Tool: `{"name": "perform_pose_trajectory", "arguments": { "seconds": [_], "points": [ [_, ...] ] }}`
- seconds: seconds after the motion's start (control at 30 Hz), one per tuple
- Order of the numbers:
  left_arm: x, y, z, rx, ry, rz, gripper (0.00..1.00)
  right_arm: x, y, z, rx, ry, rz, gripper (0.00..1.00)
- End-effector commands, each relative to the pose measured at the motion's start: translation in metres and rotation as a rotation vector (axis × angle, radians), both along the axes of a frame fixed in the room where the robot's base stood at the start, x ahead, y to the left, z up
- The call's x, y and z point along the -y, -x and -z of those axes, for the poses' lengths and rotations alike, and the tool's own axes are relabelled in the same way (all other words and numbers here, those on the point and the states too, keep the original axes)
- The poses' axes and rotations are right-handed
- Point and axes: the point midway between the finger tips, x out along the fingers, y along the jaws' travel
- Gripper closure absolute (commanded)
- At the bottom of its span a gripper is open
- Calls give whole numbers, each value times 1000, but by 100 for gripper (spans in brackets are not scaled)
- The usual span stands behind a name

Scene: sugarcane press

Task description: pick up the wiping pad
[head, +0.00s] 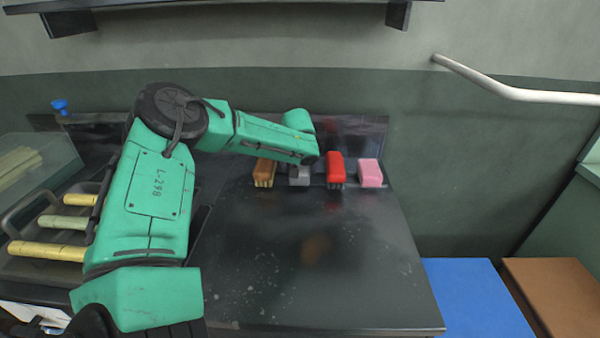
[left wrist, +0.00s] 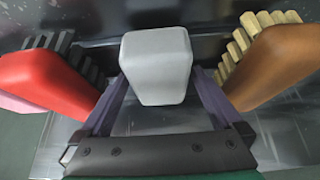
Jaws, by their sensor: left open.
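A smooth light-grey block (head: 299,176), which looks like the wiping pad, sits at the back of the dark table between a brown brush (head: 264,172) and a red brush (head: 335,170). In the left wrist view the grey block (left wrist: 156,65) stands between the two purple-grey fingers of my left gripper (left wrist: 161,82). The gripper is open, with one finger on each side of the block. I cannot tell whether either finger touches it. In the head view my green left wrist hides the fingers and part of the block. My right gripper is not in view.
A pink block (head: 370,173) stands right of the red brush. In the wrist view the red (left wrist: 45,82) and brown (left wrist: 278,62) brushes flank the fingers closely. The dark tabletop (head: 330,260) in front is clear. Yellowish cane pieces (head: 48,250) lie at left.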

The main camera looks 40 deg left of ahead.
Motion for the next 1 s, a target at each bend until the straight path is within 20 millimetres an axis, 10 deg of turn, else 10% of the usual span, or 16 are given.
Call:
{"name": "perform_pose_trajectory", "arguments": {
  "seconds": [0.13, 0.33, 0.77, 1.0],
  "points": [
    [0, 0, 0, 0, 0, 0, 4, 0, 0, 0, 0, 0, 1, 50],
    [0, 0, 0, 0, 0, 0, 78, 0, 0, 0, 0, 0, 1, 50],
    [2, 1, -10, 3, 2, -1, 78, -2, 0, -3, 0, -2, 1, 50],
    [3, 2, -63, 5, 1, -2, 78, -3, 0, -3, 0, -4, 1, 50]
  ]
}}
